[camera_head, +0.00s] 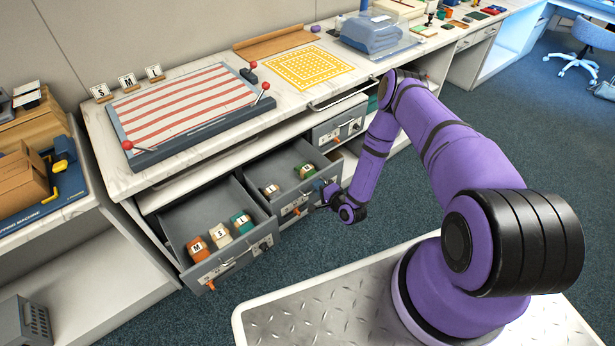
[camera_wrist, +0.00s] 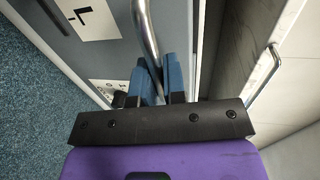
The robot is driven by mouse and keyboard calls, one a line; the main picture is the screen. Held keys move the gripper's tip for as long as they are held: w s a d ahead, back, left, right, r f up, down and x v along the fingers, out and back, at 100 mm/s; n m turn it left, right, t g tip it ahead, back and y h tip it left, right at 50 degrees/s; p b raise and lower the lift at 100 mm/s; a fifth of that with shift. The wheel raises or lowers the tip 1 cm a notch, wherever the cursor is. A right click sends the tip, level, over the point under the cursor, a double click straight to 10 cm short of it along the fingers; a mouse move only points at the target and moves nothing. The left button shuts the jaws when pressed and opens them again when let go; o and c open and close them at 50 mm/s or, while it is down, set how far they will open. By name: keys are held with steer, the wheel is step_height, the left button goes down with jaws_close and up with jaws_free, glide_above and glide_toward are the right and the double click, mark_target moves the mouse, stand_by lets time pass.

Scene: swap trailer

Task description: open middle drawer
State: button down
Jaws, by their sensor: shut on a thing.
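The middle drawer (camera_head: 262,184) is a grey drawer under the counter, pulled out, with a tan item and a green item (camera_head: 306,171) inside. My gripper (camera_head: 326,194) is at the right part of its front in the head view. In the wrist view, my gripper (camera_wrist: 162,75) has its blue fingers on either side of a curved metal handle (camera_wrist: 146,30). It is shut on that handle. The grey drawer front (camera_wrist: 95,60) beside it carries a white label. My wrist partly hides the handle in the head view.
The left drawer (camera_head: 173,228) is also open, holding orange, tan and teal items. The right drawer (camera_head: 338,124) looks closed. The marble-look counter (camera_head: 205,68) above bears a striped board (camera_head: 184,108) and a yellow grid mat (camera_head: 303,66). The blue carpet (camera_head: 210,318) is clear.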

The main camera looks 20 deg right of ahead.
steer(key=shift+f+v, duration=0.2)
steer(key=shift+v, duration=0.75)
steer(key=shift+f+v, duration=0.2)
steer(key=shift+v, duration=0.75)
steer(key=shift+f+v, duration=0.2)
steer(key=shift+v, duration=0.75)
steer(key=shift+s, duration=0.15)
steer(key=c, duration=1.2)
jaws_free()
steer(key=v, duration=1)
steer(key=shift+s+d, duration=0.2)
steer(key=shift+s, duration=0.15)
